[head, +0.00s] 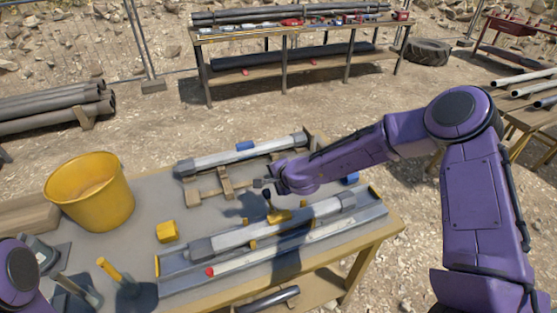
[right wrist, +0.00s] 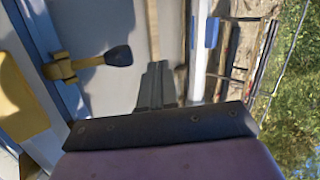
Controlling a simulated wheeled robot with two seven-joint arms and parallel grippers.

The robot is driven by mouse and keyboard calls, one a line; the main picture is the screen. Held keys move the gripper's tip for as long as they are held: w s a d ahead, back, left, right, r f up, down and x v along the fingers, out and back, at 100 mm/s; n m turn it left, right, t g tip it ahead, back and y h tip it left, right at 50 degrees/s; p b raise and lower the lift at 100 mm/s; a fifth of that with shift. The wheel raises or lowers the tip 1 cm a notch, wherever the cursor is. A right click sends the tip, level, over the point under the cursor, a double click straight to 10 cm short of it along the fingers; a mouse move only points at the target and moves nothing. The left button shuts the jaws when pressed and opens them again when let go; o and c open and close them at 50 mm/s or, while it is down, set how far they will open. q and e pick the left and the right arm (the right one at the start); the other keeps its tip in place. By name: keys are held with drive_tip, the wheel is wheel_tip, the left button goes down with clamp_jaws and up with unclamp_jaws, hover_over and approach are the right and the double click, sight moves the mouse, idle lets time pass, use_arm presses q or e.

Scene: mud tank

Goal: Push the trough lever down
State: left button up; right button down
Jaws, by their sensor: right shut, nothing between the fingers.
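My right gripper (head: 262,184) is shut and empty, just above and beside the lever tip in the head view. In the wrist view its fingers (right wrist: 155,85) are apart from the lever, to its right. My left gripper is not visible.
A grey pipe (head: 245,232) with collars lies along the trough, with a white pipe (head: 290,244) beside it. Another pipe (head: 240,154) lies behind on the table (head: 150,187). A yellow bucket (head: 90,195) and a yellow block (head: 167,232) stand left.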

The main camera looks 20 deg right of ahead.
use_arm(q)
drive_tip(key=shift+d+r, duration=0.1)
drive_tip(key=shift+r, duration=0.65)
use_arm(e)
wheel_tip(320, 180, up, 11)
drive_tip(key=d, duration=0.2)
drive_tip(key=shift+f, duration=0.2)
